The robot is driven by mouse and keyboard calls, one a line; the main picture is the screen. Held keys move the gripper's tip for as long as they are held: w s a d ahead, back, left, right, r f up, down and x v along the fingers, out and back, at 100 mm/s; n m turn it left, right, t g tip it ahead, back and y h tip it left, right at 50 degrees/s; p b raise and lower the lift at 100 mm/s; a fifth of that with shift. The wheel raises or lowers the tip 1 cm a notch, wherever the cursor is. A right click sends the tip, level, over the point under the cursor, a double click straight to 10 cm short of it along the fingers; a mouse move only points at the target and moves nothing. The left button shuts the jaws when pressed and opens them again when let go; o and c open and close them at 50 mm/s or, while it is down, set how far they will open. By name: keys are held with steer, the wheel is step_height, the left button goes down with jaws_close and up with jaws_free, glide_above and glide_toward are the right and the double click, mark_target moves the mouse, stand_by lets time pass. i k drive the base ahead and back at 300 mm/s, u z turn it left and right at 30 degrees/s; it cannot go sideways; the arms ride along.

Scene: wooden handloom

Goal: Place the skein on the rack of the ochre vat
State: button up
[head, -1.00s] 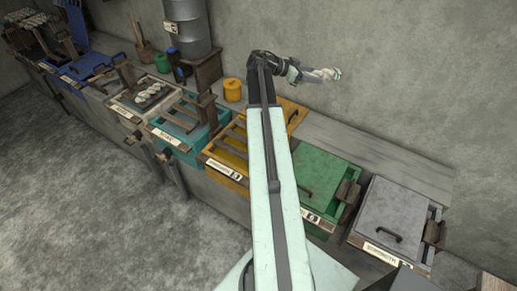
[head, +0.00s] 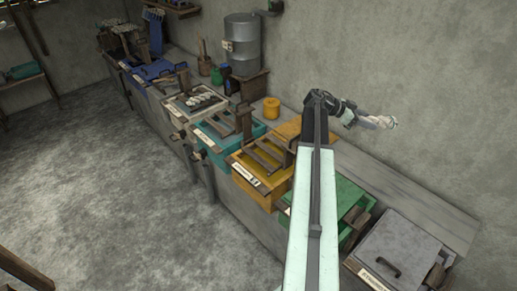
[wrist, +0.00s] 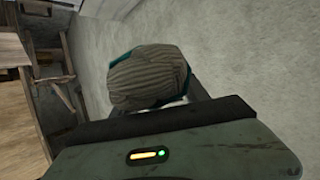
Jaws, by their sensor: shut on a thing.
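My gripper (head: 358,116) is shut on the skein (head: 378,122), a pale twisted bundle of yarn, held up near the wall above the back of the bench. In the wrist view the skein (wrist: 148,78) shows as a striped beige bundle close in front of the gripper. The ochre vat (head: 262,172) stands open on the bench, lower and to the left of the gripper. Its rack (head: 262,155) of dark bars lies across the top. My arm hides part of the vat's right side.
A teal vat (head: 213,143) stands left of the ochre vat, and a green-lidded vat (head: 348,198) and a grey-lidded vat (head: 408,245) stand to the right. A yellow jar (head: 271,108) and a metal drum (head: 243,48) are behind.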

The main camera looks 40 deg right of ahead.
mark_target(263, 145)
steer(key=u, duration=0.6)
steer(key=i, duration=1)
steer(key=u, duration=0.05)
